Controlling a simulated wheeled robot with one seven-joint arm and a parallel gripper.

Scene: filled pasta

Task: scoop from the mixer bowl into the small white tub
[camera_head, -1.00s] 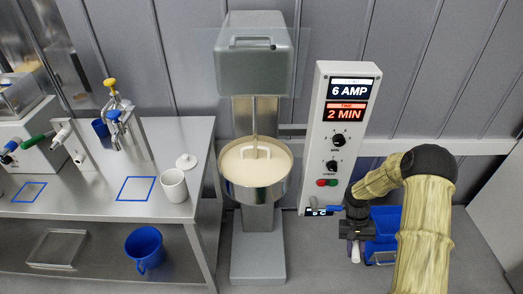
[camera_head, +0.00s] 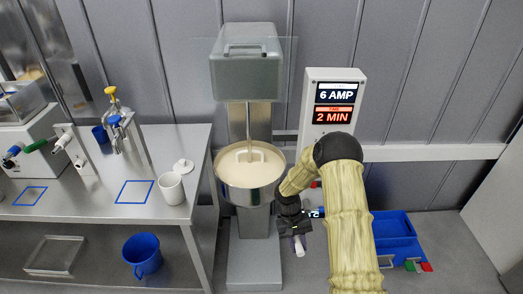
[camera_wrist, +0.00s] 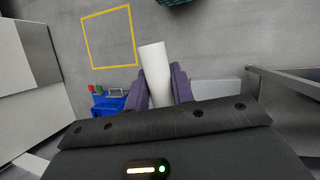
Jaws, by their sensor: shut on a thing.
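The mixer bowl (camera_head: 226,192) is steel and holds a pale cream mass with a white mixing paddle (camera_head: 250,156) in it. The small white tub (camera_head: 171,189) stands open on the steel table, left of the bowl; its inside is not clear. My gripper (camera_head: 297,230) is low, right of the mixer column and below the bowl's rim. It is shut on a white cylindrical tool (camera_head: 299,246). In the wrist view, the white tool (camera_wrist: 154,65) sticks out between the two dark fingers of my gripper (camera_wrist: 162,88). Whether it has a scoop end is not clear.
The mixer's grey head (camera_head: 245,75) hangs over the bowl. A control panel (camera_head: 312,92) stands right of it, partly behind my arm. A white lid (camera_head: 183,166) lies near the tub. A blue bucket (camera_head: 142,252) is on the lower shelf. A blue crate (camera_head: 396,227) stands at right.

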